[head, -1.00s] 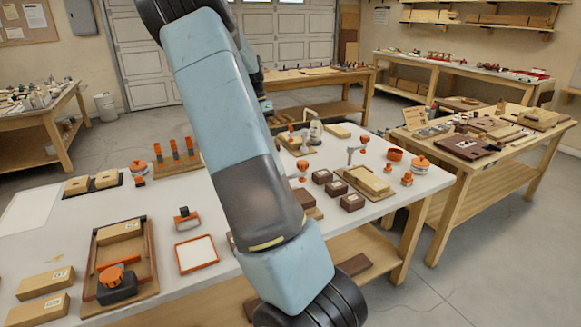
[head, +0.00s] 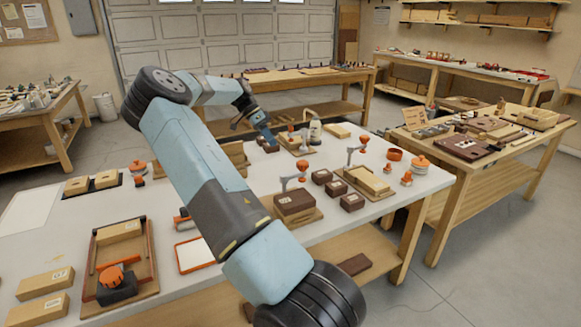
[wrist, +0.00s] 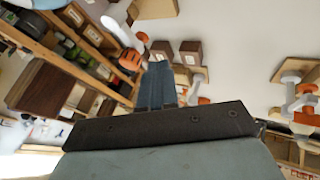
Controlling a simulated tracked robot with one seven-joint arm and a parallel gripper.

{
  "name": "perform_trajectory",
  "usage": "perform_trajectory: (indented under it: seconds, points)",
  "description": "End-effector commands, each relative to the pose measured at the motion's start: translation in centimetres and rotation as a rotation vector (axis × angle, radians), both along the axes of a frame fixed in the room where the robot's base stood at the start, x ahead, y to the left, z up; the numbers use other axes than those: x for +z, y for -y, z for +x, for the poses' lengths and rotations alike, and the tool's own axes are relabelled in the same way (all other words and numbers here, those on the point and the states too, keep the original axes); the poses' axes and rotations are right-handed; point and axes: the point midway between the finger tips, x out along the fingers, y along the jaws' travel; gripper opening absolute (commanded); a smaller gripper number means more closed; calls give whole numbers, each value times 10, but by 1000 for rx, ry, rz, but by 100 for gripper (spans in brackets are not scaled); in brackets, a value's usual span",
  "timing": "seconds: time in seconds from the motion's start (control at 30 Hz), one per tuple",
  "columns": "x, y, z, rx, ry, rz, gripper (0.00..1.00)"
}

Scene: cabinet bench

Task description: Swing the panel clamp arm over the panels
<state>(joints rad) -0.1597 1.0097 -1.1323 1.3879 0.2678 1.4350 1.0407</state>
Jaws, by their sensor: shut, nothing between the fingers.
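Several small clamps with grey arms and orange knobs stand on the bench. The back one (head: 291,131) is beside pale wood pieces on a wooden base (head: 297,143). Another (head: 293,177) stands by a dark brown block (head: 295,201), and a third (head: 359,148) by a pale block (head: 367,180). I cannot tell for sure which is the panel clamp. My gripper (head: 269,142) points down just left of the back clamp. In the wrist view my gripper (wrist: 158,70) is shut and empty, near an orange knob (wrist: 130,59); contact cannot be told.
A wooden rack (head: 235,158) is partly hidden behind my arm. The bench's left end holds a framed tray (head: 148,262).

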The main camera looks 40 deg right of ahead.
Motion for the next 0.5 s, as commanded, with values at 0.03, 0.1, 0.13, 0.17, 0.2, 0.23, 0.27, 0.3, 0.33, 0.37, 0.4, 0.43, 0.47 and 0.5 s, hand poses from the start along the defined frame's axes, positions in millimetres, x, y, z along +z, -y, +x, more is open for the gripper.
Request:
perform_trajectory:
  seconds: [0.03, 0.1, 0.13, 0.17, 0.2, 0.23, 0.27, 0.3, 0.33, 0.37, 0.4, 0.43, 0.47, 0.5]
  points:
    - [0, 0, 0, 0, 0, 0, 0]
    - [0, 0, 0, 0, 0, 1, 0]
    - [0, 0, 0, 0, 0, 1, 0]
    - [0, 0, 0, 0, 0, 1, 0]
    - [0, 0, -1, 0, 0, 1, 0]
    - [-1, 0, -1, 0, 0, 1, 0]
    - [-2, 0, -2, 1, -1, 2, 0]
    - [-4, 1, -3, 0, -2, 2, 0]
    - [-6, 1, -5, 0, -2, 2, 0]
    - [-9, 2, -6, 0, -2, 2, 0]
    - [-12, 3, -9, 0, -2, 2, 0]
    - [-15, 4, -11, 0, -2, 2, 0]
    - [-19, 5, -14, 0, -3, 3, 0]
    - [-24, 7, -17, -1, -2, 2, 0]
